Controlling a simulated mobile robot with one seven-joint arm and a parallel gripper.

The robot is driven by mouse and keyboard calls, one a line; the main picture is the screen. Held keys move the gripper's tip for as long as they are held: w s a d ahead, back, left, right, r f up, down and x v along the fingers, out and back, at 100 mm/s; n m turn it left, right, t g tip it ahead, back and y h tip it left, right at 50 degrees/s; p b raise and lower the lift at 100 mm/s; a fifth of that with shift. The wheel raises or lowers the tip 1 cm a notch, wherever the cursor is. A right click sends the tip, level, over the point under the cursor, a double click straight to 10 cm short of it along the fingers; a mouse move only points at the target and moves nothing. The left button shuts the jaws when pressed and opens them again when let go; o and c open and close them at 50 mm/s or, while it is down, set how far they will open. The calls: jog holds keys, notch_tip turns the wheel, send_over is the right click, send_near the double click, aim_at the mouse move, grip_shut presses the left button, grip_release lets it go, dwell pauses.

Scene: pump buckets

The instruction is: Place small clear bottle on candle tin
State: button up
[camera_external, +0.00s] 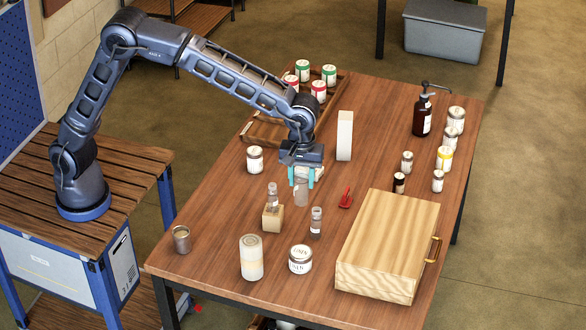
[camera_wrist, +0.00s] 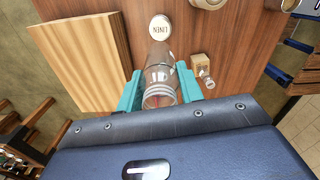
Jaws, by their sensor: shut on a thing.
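My gripper (camera_external: 303,174) points down over the middle of the table, its teal fingers shut on a clear bottle (camera_external: 301,192). In the wrist view the bottle (camera_wrist: 161,78) is between the fingers (camera_wrist: 160,88), mouth towards the camera. The bottle hangs upright; I cannot tell whether its base is clear of the table. A low round white tin with a lid (camera_external: 300,259), apparently the candle tin, stands nearer the external camera. Its lid reads LINEN in the wrist view (camera_wrist: 160,27). Nothing is on the lid.
A clear bottle (camera_external: 316,223) stands between gripper and tin. A pale cylinder (camera_external: 251,258) is left of the tin, a large wooden box (camera_external: 387,245) right. A red clip (camera_external: 345,199) and white upright block (camera_external: 345,136) are nearby.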

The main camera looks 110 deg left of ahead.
notch_tip(320, 180, down, 19)
jog(key=shift+r, duration=0.15)
dwell(0.5)
jog(key=o, duration=1)
